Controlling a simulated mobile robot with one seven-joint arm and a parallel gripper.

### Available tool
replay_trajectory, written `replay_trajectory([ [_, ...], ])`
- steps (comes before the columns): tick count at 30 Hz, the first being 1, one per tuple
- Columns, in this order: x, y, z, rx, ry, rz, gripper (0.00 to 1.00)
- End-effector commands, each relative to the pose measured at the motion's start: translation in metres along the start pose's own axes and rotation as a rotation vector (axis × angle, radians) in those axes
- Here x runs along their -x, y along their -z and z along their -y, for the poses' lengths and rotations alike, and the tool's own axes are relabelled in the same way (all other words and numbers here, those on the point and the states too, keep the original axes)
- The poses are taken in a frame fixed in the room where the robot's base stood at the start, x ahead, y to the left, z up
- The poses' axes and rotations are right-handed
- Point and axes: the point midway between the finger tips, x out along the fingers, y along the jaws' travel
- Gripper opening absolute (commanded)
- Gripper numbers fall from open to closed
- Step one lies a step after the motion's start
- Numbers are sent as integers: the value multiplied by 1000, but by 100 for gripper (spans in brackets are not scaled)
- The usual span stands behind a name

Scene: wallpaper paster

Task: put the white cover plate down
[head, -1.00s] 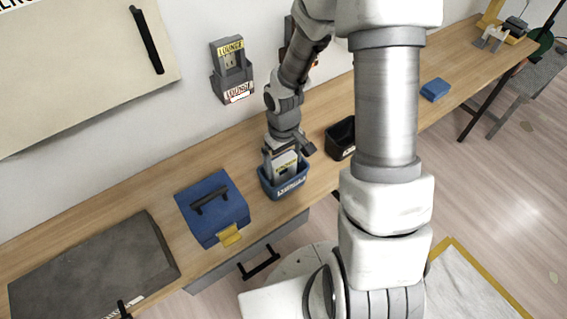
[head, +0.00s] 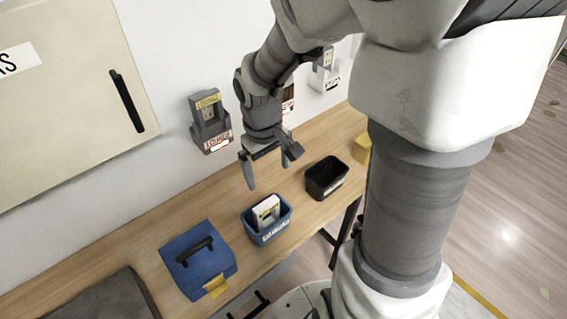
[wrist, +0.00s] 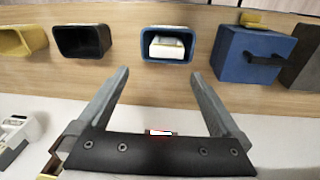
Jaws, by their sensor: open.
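The white cover plate (head: 266,211) stands tilted inside the blue bin (head: 284,229) on the wooden bench, with a yellow-and-black label on it. The plate also shows inside the bin in the wrist view (wrist: 167,47). My gripper (head: 270,170) is above the bin, apart from the plate, with its fingers spread and nothing between them. In the wrist view its two open fingers (wrist: 160,72) reach toward the bin.
A black bin (head: 327,178) stands right of the blue bin, with a yellow bin (head: 363,148) beyond it. A blue toolbox (head: 198,262) stands to the left. A grey holder labelled in yellow (head: 210,122) is on the wall. Bare bench lies between these things.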

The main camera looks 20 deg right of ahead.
Motion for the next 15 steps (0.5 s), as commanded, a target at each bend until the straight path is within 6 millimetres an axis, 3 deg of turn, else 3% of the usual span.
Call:
replay_trajectory([
  [3,31,-9,-1,-33,-36,-49,100],
  [15,111,-51,8,-151,-75,-219,100],
])
